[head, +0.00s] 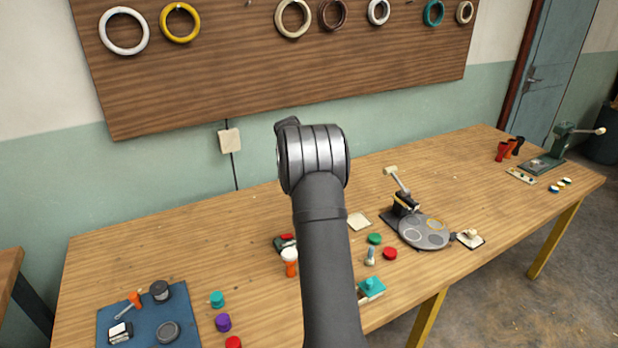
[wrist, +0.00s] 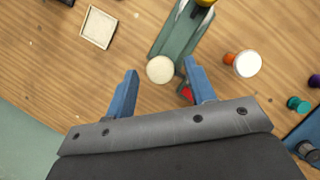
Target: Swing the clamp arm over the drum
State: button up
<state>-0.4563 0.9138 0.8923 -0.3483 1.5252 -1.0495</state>
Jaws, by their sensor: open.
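In the wrist view, my gripper (wrist: 161,68) is open, its two blue fingers apart. A round cream disc (wrist: 160,70) shows between the fingertips. I cannot tell whether it is a drum's head or a knob, or whether the fingers are level with it. A long green fixture (wrist: 178,36) runs up from the disc, with a yellow ball (wrist: 206,2) cut off at the top edge. Which part is the clamp arm is unclear. A white-topped orange goblet drum (wrist: 243,64) stands to the right; it also shows in the head view (head: 290,262). My arm hides most of the fixture there.
In the head view, a device with a grey round plate (head: 424,234) stands right of my arm. A blue mat (head: 112,319) holds small parts at left. The table's back left is clear.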

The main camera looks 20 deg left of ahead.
jog(key=v, duration=1.7)
jog(key=shift+f, duration=0.1)
jog(key=x, duration=1.7)
jog(key=shift+d+f, duration=0.1)
